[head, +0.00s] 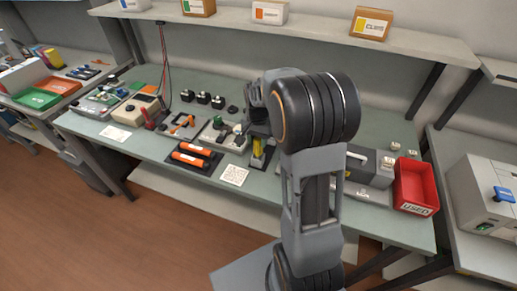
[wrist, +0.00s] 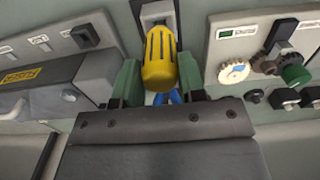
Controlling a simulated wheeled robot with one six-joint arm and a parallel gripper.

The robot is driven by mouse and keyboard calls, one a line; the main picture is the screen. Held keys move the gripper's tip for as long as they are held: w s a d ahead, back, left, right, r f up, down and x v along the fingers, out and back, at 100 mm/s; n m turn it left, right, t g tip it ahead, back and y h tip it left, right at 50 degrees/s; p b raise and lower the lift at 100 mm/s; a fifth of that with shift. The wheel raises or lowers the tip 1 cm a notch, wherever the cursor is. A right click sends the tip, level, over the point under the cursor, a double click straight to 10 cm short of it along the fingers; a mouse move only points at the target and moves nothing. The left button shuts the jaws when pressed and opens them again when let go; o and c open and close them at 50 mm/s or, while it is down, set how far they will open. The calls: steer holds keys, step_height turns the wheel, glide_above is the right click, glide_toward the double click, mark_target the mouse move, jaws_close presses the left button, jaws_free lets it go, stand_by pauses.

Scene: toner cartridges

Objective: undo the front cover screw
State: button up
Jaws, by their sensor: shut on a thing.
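My gripper (wrist: 160,85) is shut on a yellow handle with black grooves (wrist: 160,60), which looks like a screwdriver. The handle lies between the two green fingers, with small blue parts just below it. In the head view the yellow handle (head: 257,157) shows low beside my arm, over a dark holder on the bench. I cannot tell whether it still touches the holder. A grey machine (head: 372,168) stands to the right, partly hidden by my arm. A grey body with a yellow label shows at the left in the wrist view (wrist: 50,85). I cannot make out the cover screw.
A red bin (head: 415,187) stands at the bench's right end. Left of my gripper are a fixture with knobs (head: 220,133) and a dark tray with orange cylinders (head: 193,156). A white card (head: 233,176) lies at the front edge. A shelf with boxes runs above.

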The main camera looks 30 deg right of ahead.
steer(key=shift+r+p, duration=0.8)
steer(key=shift+r, duration=0.3)
stand_by(0.6)
steer(key=shift+r+p, duration=1.9)
steer(key=shift+r, duration=0.55)
